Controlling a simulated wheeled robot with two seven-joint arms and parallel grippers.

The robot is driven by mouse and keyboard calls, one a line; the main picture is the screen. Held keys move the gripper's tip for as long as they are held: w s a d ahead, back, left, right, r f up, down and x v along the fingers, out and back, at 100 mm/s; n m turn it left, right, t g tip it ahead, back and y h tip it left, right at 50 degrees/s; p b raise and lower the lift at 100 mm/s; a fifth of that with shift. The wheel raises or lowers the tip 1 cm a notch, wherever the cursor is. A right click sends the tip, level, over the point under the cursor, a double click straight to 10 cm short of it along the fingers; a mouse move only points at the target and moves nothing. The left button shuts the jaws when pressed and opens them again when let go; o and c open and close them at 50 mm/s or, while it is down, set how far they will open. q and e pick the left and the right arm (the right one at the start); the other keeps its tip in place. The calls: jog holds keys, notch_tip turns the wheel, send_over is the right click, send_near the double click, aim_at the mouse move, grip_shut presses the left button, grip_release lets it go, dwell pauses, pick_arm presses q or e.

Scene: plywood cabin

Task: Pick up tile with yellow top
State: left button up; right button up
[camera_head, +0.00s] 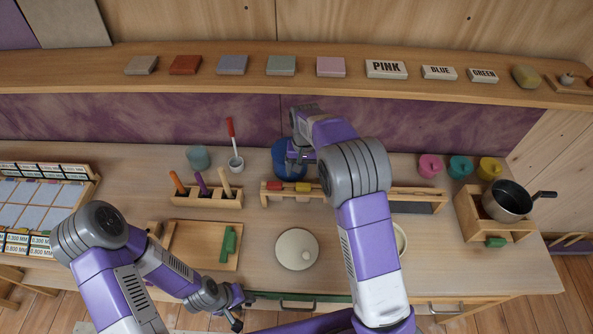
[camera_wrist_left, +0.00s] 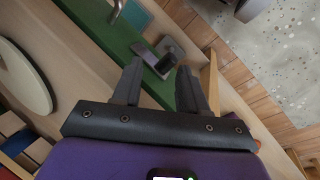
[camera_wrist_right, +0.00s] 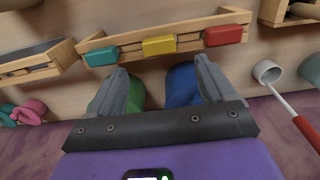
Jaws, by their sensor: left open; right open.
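A block with a yellow top (camera_head: 287,186) sits in a low wooden rack (camera_head: 263,194) mid-table, beside a red-topped block (camera_head: 273,185). In the right wrist view the yellow block (camera_wrist_right: 159,46) lies between a teal block (camera_wrist_right: 101,57) and the red one (camera_wrist_right: 223,35). My right gripper (camera_head: 296,150) is open behind the rack, by a blue cup (camera_head: 283,160); in its wrist view its fingers (camera_wrist_right: 160,78) hold nothing and point toward the rack, apart from it. My left gripper (camera_head: 238,308) is open and empty at the table's front edge, near a green strip (camera_wrist_left: 105,40).
Blue (camera_wrist_right: 182,84) and green (camera_wrist_right: 103,96) cups stand under the right fingers. A pot (camera_head: 507,201) stands right, and a white round disc (camera_head: 297,249) sits before the rack.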

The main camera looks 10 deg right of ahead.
aim_at(303, 185)
jog(key=shift+s+f, duration=0.15)
jog(key=shift+f, duration=1.6)
jog(key=shift+s+f, duration=0.15)
jog(key=shift+f, duration=1.6)
jog(key=shift+c, duration=0.2)
jog(key=c, duration=0.9)
